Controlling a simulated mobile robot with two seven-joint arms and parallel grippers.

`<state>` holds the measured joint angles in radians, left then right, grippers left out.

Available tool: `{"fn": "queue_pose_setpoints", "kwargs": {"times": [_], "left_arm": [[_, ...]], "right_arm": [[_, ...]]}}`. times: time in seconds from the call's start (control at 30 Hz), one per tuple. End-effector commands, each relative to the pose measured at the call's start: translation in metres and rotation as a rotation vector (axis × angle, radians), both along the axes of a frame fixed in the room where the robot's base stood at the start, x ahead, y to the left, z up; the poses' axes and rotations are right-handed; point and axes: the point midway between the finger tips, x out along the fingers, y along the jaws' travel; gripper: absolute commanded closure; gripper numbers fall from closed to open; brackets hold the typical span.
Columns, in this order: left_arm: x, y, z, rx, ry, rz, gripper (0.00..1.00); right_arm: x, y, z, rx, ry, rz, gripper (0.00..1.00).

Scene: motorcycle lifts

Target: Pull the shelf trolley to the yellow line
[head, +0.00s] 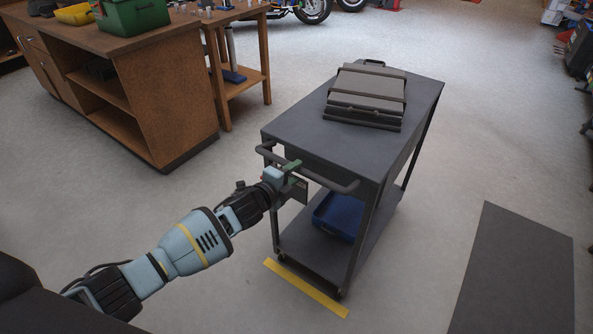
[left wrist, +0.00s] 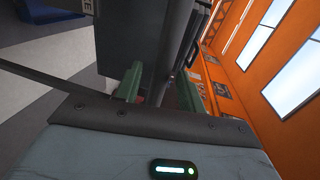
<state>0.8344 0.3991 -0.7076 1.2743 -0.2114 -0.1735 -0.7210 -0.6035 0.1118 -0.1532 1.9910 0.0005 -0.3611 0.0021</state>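The dark grey shelf trolley (head: 285,122) stands on the floor right of centre in the head view. A dark case lies on its top (head: 366,95), and a blue bin (head: 338,215) sits on its lower shelf. Its bar handle (head: 335,185) faces me. My left gripper (head: 292,176) is at the handle, with its green fingers on either side of the bar; in the left wrist view the fingers (left wrist: 160,88) appear closed around a dark bar. The yellow line (head: 306,289) lies on the floor just before the trolley's near wheels. My right gripper is not in view.
A wooden workbench (head: 165,100) with green and yellow bins stands at the left, and a smaller wooden table (head: 245,75) beside it. A flat dark panel (head: 518,270) is at the lower right. Motorcycles stand at the back. The floor between trolley and panel is clear.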

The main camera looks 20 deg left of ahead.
Motion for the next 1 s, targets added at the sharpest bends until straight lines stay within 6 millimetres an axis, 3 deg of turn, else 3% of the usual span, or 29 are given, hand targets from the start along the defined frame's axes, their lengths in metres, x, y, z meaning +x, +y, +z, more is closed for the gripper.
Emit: {"fn": "queue_pose_setpoints", "kwargs": {"times": [0.2, 0.4, 1.0], "left_arm": [[-0.03, 0.012, 0.009, 0.0, -0.002, 0.0, 0.6], [-0.048, 0.018, 0.011, 0.0, 0.0, 0.001, 0.6], [-0.052, 0.019, 0.011, -0.001, 0.002, 0.001, 0.6]], "right_arm": [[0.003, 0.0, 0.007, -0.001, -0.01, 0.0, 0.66], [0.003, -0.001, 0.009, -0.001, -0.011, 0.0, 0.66], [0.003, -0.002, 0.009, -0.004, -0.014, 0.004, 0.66]]}}
